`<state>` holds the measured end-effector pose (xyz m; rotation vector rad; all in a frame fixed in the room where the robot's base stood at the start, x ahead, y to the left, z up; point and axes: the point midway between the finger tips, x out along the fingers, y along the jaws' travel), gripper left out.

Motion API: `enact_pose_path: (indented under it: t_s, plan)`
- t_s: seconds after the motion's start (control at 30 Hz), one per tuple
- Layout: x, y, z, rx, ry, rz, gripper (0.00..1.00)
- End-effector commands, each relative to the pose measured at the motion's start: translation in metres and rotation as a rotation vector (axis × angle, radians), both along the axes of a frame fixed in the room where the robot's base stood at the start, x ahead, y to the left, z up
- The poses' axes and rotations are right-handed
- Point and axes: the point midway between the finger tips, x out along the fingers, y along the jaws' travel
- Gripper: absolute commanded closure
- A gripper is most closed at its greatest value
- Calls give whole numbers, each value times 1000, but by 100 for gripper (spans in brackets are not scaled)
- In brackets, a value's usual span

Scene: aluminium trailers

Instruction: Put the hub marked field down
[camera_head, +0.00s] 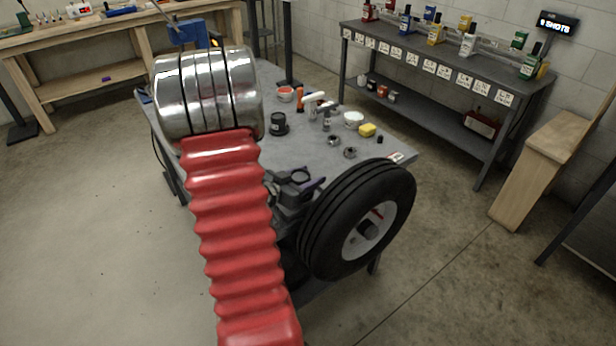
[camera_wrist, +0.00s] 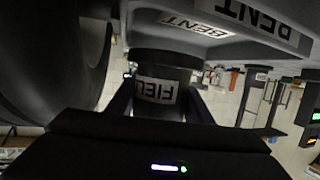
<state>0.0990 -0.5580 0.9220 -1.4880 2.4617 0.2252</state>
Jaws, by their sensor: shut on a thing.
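The hub marked field (camera_wrist: 158,80) is a dark, rounded part with a white label that reads upside down in the wrist view. My gripper (camera_wrist: 160,108) has one finger on each side of it and is shut on it. A grey surface with BENT labels (camera_wrist: 265,18) shows close above the hub in the wrist view. I cannot tell whether the hub touches it. In the head view my gripper is a dark shape (camera_head: 292,190) at the near edge of the grey table (camera_head: 305,140), left of the wheel, and the hub is hard to make out there.
A black tyre on a white wheel (camera_head: 357,218) stands close to the right of my gripper. A shelf with bottles (camera_head: 437,70) stands behind.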

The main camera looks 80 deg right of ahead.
Motion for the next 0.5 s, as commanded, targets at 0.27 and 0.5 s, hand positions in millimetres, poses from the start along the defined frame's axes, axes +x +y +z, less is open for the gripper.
enact_pose_path:
  t_s: [0.27,0.5]
  plan:
    - [0,-1,-4,-3,1,0,100]
    - [0,-1,-9,-3,1,1,100]
